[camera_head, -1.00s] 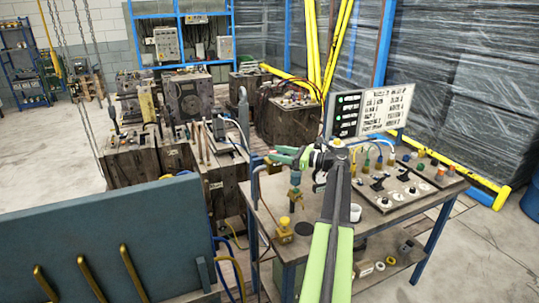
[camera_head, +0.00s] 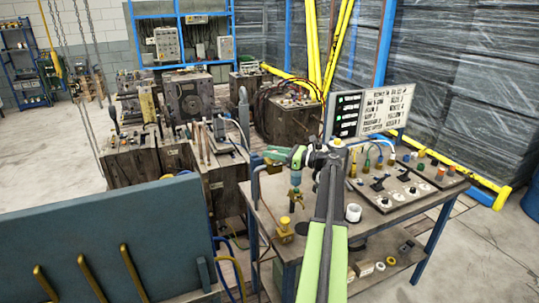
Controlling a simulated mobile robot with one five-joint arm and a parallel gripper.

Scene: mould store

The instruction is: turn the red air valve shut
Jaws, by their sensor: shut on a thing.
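My gripper (camera_head: 274,156) is at the left end of my wrist, above the near left corner of the workbench.
The workbench (camera_head: 387,224) carries a white cup (camera_head: 353,212), a yellow knob (camera_head: 284,229), a switch panel (camera_head: 392,192) and a label board (camera_head: 371,111). A blue-grey panel (camera_head: 105,240) fills the lower left. Mould blocks (camera_head: 135,165) stand behind.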

